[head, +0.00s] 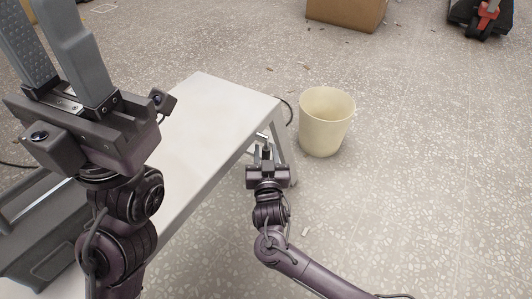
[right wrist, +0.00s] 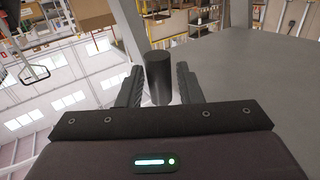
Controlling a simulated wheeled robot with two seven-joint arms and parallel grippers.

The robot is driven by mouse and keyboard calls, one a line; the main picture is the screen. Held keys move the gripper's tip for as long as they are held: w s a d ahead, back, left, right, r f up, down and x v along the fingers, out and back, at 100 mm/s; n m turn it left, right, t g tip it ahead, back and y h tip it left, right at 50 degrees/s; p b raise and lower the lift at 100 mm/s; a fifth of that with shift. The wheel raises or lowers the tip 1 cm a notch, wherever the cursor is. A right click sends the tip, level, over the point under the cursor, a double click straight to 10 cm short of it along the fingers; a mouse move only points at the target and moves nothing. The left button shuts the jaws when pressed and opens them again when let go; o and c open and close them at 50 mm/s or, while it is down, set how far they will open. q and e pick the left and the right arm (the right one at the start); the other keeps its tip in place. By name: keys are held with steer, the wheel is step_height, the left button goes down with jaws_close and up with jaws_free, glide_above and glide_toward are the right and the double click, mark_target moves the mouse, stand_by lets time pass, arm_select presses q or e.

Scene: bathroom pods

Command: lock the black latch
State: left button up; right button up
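The black latch shows as a dark upright cylinder (right wrist: 158,80) between the fingers of my right gripper (right wrist: 155,66) in the right wrist view. Gaps show on both sides of it, so the fingers look open around it and not pressed on it. In the head view my right gripper (head: 264,150) is at the table's right end, close to a leg, with a small dark part between its fingers. My left gripper (head: 45,45) is raised at the upper left with its grey fingers apart and nothing seen between them; its tips reach the frame's edge.
A light table (head: 205,120) runs diagonally, its top bare where seen. A cream bin (head: 326,122) stands on the floor right of the table's end. A cardboard box (head: 346,12) and a red-and-black object (head: 487,18) are farther back. The floor at right is mostly clear.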

jaws_close()
